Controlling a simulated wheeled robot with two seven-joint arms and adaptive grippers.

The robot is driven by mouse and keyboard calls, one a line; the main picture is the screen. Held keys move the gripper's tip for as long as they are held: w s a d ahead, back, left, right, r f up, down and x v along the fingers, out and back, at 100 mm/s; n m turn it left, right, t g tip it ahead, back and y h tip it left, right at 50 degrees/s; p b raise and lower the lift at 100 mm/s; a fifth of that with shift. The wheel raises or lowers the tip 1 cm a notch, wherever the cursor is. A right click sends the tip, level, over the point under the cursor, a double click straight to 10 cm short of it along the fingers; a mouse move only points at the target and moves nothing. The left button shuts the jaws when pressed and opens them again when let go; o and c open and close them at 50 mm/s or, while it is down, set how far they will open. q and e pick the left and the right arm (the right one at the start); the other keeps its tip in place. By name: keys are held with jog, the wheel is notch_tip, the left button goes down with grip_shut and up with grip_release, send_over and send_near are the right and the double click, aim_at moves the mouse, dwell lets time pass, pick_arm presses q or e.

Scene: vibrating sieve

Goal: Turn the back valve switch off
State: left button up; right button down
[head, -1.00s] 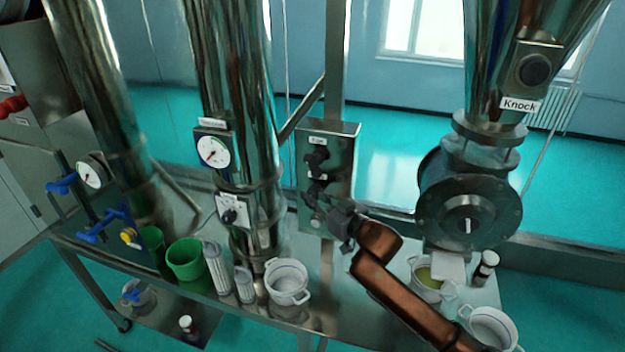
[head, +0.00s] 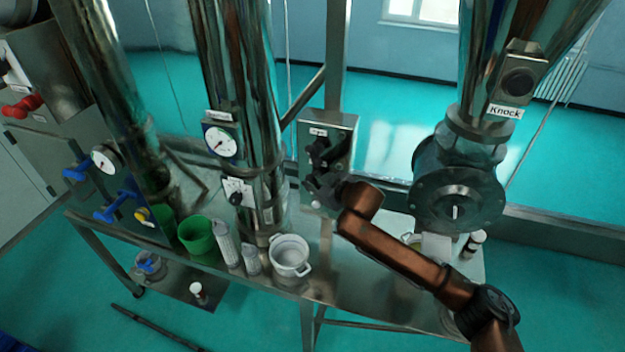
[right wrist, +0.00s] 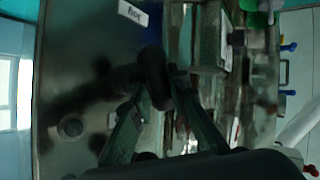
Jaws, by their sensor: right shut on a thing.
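A steel control box (head: 344,128) with black knobs stands on the post in the middle of the head view. Its upper black knob (head: 318,149) shows clear of my gripper. My right gripper (head: 324,186) is at the lower part of the box and hides much of what is there. In the right wrist view its two fingers are shut on a dark knob (right wrist: 154,75) that stands out from the box's steel face (right wrist: 75,70). A label (right wrist: 132,13) shows on this face, too blurred to read surely. My left gripper is not in view.
A steel table (head: 350,285) runs below the box. It bears a green cup (head: 198,240) and a white pot (head: 290,262). Steel columns with gauges rise left of the box. A round-flanged machine (head: 435,195) stands right. Blue valve handles (head: 118,205) are at far left.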

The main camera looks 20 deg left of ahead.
dwell(0.3)
jog(key=c, duration=2.1)
grip_release()
jog(key=v, duration=1.2)
jog(key=shift+a, duration=0.1)
